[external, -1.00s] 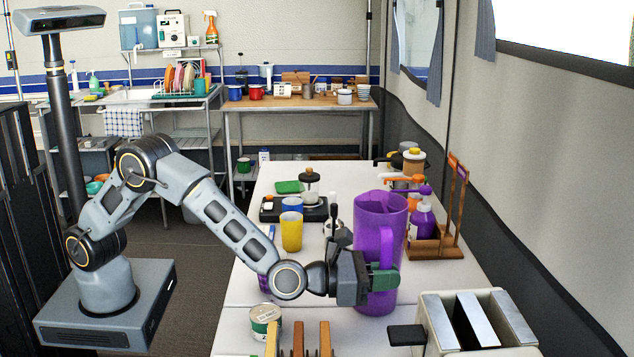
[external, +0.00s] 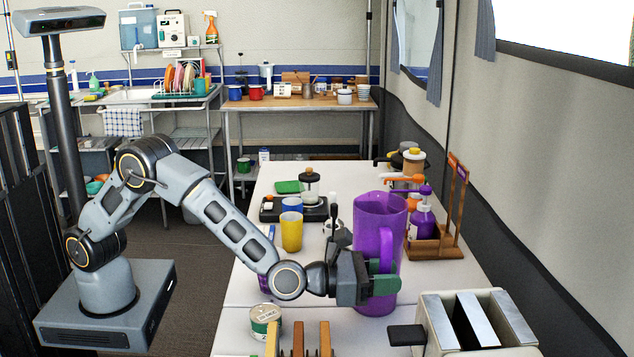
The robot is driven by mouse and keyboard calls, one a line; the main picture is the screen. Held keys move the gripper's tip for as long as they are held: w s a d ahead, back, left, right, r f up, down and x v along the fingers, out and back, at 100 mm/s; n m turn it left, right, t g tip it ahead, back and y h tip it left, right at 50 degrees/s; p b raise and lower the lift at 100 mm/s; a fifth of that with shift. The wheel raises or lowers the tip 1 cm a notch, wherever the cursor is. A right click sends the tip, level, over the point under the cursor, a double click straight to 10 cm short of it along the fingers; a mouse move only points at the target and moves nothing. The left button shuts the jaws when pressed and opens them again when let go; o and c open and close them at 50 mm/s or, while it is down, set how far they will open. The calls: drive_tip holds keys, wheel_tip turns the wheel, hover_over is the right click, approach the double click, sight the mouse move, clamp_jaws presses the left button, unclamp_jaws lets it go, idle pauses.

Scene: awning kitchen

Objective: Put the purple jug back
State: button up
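The purple jug (external: 378,222) is tall and stands upright on the white table, right of the middle of the view. Its handle (external: 387,249) faces the camera. My gripper (external: 379,275) reaches in from the left at the lower part of the handle. Its green fingers are apart, with the handle showing between them. The near finger hides a little of the jug's lower body. Any contact between fingers and handle is too small to tell.
A toaster (external: 470,320) stands in front at the right. A wooden rack with a purple pump bottle (external: 423,217) is behind the jug to the right. A yellow cup (external: 291,232) and a can (external: 265,318) are to the left.

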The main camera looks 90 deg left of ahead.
drive_tip(key=shift+s+r, duration=0.1)
drive_tip(key=shift+s, duration=0.25)
drive_tip(key=s, duration=1.1)
drive_tip(key=s+a+n+g+y, duration=0.4)
drive_tip(key=s+a+n+g, duration=0.15)
drive_tip(key=a+n, duration=0.5)
drive_tip(key=s+a+n+g+y, duration=0.5)
drive_tip(key=s+a+n, duration=0.2)
drive_tip(key=a+n, duration=0.4)
drive_tip(key=s+d+f+n+g+h, duration=0.1)
drive_tip(key=s+f+n+g+h, duration=0.2)
drive_tip(key=s+n+h, duration=0.6)
drive_tip(key=s+n+g, duration=0.1)
drive_tip(key=s+n, duration=0.5)
drive_tip(key=shift+d+h, duration=0.25)
drive_tip(key=shift+h, duration=0.05)
drive_tip(key=shift+s+g, duration=0.1)
drive_tip(key=shift+g, duration=0.15)
